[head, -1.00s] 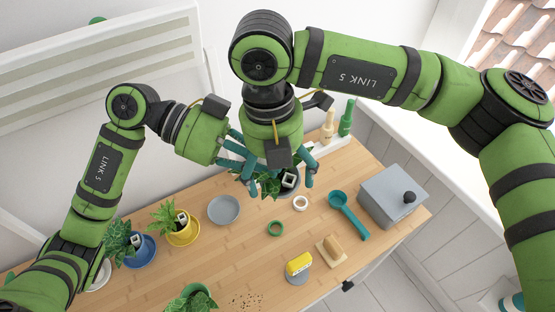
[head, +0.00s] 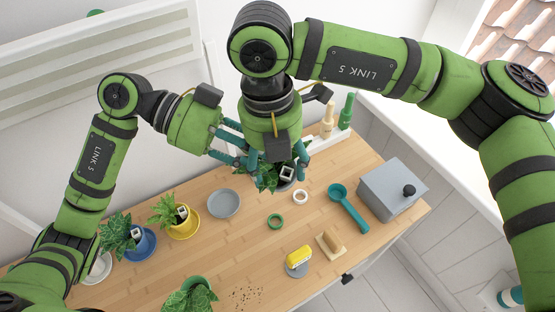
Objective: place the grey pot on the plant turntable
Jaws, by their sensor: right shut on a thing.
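The grey pot (head: 286,185) with a leafy plant and a small white tag shows below my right gripper (head: 279,160), mostly hidden by leaves and fingers. My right gripper is shut on it; I cannot tell whether its base is off the desk. My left gripper (head: 238,145) is close beside the right one on its left, its fingertips partly hidden behind it. A shallow round grey dish (head: 224,203) lies empty left of the pot. A white round piece (head: 98,268) is partly hidden by my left arm. I cannot tell which round piece is the plant turntable.
A yellow pot (head: 184,226) and blue pot (head: 141,243) stand left; a green pot (head: 193,284) is in front.

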